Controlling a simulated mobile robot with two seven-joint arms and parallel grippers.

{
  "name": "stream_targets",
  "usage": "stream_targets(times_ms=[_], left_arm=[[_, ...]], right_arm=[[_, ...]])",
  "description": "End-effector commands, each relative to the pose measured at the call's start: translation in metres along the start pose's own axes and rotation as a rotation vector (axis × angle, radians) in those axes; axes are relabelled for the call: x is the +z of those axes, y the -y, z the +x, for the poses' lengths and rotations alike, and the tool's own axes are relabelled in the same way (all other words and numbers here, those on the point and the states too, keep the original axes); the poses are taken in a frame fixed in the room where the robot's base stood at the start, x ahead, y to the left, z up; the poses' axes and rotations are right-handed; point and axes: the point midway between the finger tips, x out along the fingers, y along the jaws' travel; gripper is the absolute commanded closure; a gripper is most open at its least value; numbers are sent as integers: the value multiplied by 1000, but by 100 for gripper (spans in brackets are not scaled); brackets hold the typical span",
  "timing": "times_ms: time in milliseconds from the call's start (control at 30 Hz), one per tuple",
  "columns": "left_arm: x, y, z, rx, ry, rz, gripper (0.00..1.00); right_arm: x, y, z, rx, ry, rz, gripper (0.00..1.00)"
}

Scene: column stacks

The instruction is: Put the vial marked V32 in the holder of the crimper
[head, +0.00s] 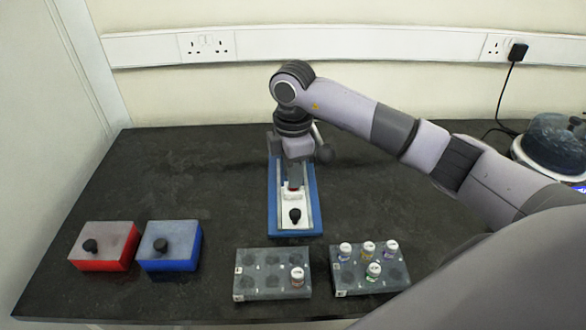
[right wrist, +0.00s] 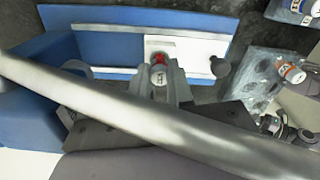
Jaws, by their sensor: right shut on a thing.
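The crimper (head: 275,217) is a blue base with a white slide, standing mid-table in the head view. Its white holder (head: 292,196) and black knob are at the near end. My right gripper (head: 294,182) points down over the holder. In the right wrist view its fingers (right wrist: 161,84) are shut on a white-topped vial (right wrist: 158,76), beside the white holder block (right wrist: 170,47). A red patch shows just beyond the vial. The vial's dark marking is too small to read surely. Whether its bottom is seated in the holder is hidden. My left gripper is out of view.
A grey rack (head: 258,290) holds one vial (head: 297,276). A second rack (head: 345,285) to its right holds several white-capped vials. A red box (head: 118,262) and a blue box (head: 183,262), both with black knobs, stand at left. The table's back left is clear.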

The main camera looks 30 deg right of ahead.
Motion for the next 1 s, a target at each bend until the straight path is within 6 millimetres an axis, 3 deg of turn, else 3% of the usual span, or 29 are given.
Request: stream_targets(times_ms=[867,900,967,1000], left_arm=[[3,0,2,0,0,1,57],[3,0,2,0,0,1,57],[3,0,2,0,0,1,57],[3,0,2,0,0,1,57]], right_arm=[[0,0,10,0,0,0,100],[0,0,10,0,0,0,69],[0,0,10,0,0,0,50],[0,0,10,0,0,0,49]])
